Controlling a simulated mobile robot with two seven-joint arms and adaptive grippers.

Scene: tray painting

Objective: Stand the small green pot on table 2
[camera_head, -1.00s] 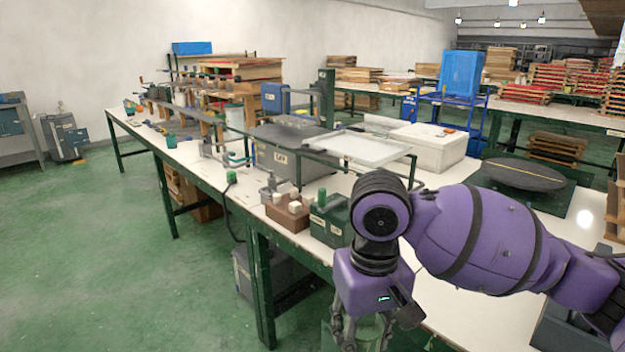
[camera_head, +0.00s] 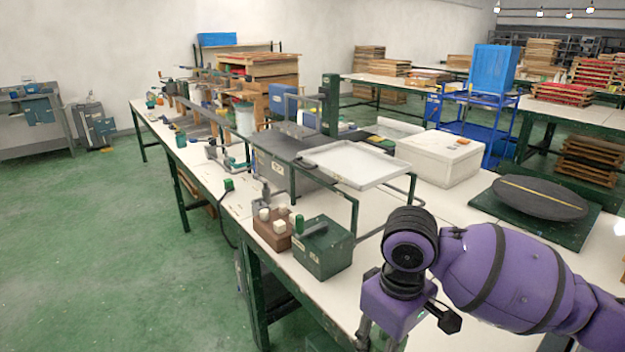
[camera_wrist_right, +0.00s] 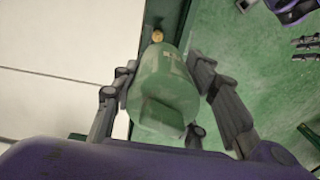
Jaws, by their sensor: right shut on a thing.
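The small green pot (camera_wrist_right: 163,90) is in my right gripper (camera_wrist_right: 165,100), whose dark fingers close on it from both sides in the right wrist view. A pale label shows on its side. In the head view my right gripper (camera_head: 377,338) is at the bottom edge, and the pot is out of sight below. A long table with a white top and green frame (camera_head: 240,205) stands ahead of it; I see no number marking it as table 2. My left gripper (camera_wrist_right: 303,49) shows small at the right of the wrist view, fingers apart and empty.
A dark green box (camera_head: 322,250) and a brown block with white pieces (camera_head: 272,235) sit at the table's near edge. A raised tray frame (camera_head: 355,165), a white box (camera_head: 438,158) and a dark disc (camera_head: 540,198) stand further back. White tabletop shows free around (camera_head: 440,215).

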